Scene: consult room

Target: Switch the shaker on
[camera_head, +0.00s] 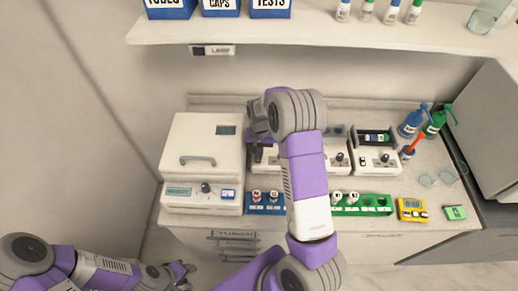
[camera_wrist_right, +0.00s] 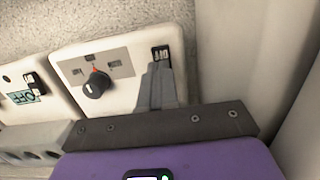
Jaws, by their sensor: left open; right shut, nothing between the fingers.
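No label reading shaker is legible, so I cannot tell for certain which white unit it is. In the right wrist view, a white unit (camera_wrist_right: 120,45) has a black dial (camera_wrist_right: 96,84) with a red pointer and a small black switch (camera_wrist_right: 161,54). My right gripper (camera_wrist_right: 160,72) is shut and empty, its tips right beside that switch; I cannot tell whether they touch. In the head view, my right gripper (camera_head: 259,143) is over the unit beside the large lidded white box (camera_head: 204,140), partly hidden by my arm. My left gripper (camera_head: 184,273) is open, low, away from the bench.
A unit with a tube holder (camera_head: 376,160) stands farther right. A blue rack (camera_head: 266,209) and green rack (camera_head: 362,208) line the bench front. A yellow timer (camera_head: 411,209) and several bottles stand right. A shelf (camera_head: 330,30) overhangs the back.

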